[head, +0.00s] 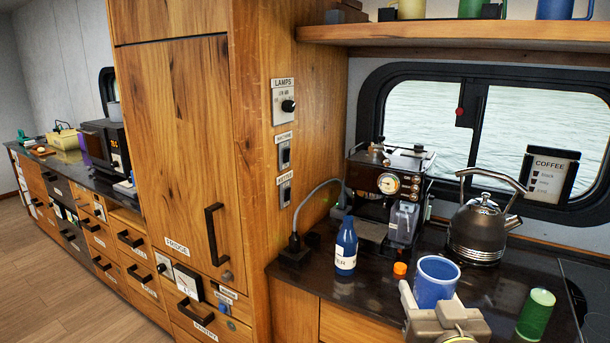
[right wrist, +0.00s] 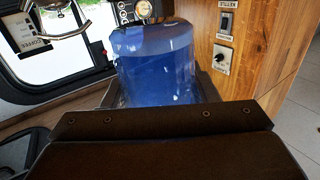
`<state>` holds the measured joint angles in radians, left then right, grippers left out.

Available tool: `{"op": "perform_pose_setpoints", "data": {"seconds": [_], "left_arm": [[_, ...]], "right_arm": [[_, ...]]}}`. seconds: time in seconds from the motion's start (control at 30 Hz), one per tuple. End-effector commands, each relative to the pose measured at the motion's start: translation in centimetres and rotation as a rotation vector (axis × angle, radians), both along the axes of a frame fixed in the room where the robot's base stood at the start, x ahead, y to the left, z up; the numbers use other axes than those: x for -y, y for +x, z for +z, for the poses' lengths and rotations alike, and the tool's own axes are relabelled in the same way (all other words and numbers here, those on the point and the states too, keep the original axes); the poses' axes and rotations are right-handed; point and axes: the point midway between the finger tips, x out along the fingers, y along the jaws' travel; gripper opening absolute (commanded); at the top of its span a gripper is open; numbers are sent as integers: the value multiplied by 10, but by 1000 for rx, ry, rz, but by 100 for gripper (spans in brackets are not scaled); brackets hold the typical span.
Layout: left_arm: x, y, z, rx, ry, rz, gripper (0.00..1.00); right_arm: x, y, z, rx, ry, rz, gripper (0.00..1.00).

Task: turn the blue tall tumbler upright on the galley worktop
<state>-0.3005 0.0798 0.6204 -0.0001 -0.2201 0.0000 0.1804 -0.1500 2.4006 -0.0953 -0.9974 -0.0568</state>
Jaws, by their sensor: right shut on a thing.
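The blue tall tumbler (head: 436,282) is in the jaws of my right gripper (head: 440,312) at the front of the galley worktop (head: 482,310). Its round rim faces up in the head view, and it looks about upright, perhaps slightly tilted. My gripper hides its lower part, so I cannot tell whether it touches the worktop. In the right wrist view the blue tumbler (right wrist: 155,68) fills the space between the fingers of my right gripper (right wrist: 160,95). My left gripper is not in view.
A green tumbler (head: 535,315) stands close at the right. An orange cap (head: 400,268) lies just left of the blue tumbler, and a blue bottle (head: 346,247) stands further left. The coffee machine (head: 385,195) and kettle (head: 481,230) stand behind.

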Motion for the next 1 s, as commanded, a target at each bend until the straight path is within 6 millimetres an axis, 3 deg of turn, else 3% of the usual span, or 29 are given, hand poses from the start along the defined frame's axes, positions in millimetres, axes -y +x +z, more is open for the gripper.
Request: {"op": "perform_pose_setpoints", "data": {"seconds": [0.57, 0.77, 1.0], "left_arm": [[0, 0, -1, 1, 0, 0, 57], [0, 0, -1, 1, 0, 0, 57], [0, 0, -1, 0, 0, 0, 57]], "right_arm": [[-5, -4, 3, 3, -5, 16, 23], [-15, 3, -13, -1, -7, 84, 23], [-39, 18, -47, -2, -5, 235, 23]]}}
